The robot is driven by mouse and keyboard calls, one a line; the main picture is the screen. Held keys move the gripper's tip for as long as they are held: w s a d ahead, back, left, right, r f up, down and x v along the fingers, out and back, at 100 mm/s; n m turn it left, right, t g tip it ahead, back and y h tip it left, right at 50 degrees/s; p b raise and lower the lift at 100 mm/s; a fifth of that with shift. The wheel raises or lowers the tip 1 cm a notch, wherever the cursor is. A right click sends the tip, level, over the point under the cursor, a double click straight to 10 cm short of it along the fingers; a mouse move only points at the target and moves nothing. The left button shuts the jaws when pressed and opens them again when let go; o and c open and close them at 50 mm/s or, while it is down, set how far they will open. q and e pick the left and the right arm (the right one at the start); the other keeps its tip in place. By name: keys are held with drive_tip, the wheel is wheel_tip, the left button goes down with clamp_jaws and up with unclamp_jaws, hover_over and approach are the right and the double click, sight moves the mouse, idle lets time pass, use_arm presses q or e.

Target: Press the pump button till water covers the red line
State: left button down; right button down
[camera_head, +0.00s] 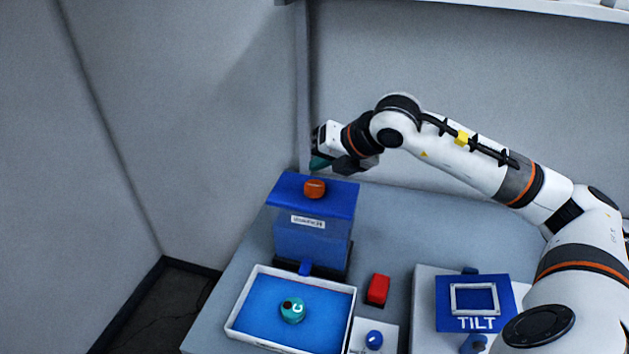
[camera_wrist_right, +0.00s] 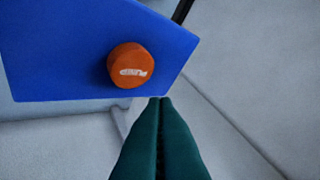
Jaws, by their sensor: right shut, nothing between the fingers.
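The orange pump button (camera_head: 315,189) sits on the blue lid of the water dispenser (camera_head: 312,230). In the right wrist view the button (camera_wrist_right: 130,65) shows with lettering on its face, on the blue lid (camera_wrist_right: 60,50). My right gripper (camera_head: 319,163) is above and behind the lid, apart from the button. In the right wrist view its green fingers (camera_wrist_right: 160,100) are together and empty, with their tips near the lid's edge. A white-rimmed tray (camera_head: 237,317) with a blue inside stands in front of the dispenser, with a teal round object marked C (camera_head: 293,310) in it. My left gripper is not in view.
A red block (camera_head: 378,289) lies right of the tray. A blue knob (camera_head: 374,340) on a white base is near the front. A blue TILT panel (camera_head: 449,318) stands at the right. The grey table (camera_head: 400,235) is clear behind it. Walls stand close at the left and back.

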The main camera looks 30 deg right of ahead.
drive_tip(key=shift+r+p, duration=0.65)
drive_tip(key=shift+r, duration=0.8)
drive_tip(key=shift+f, duration=0.1)
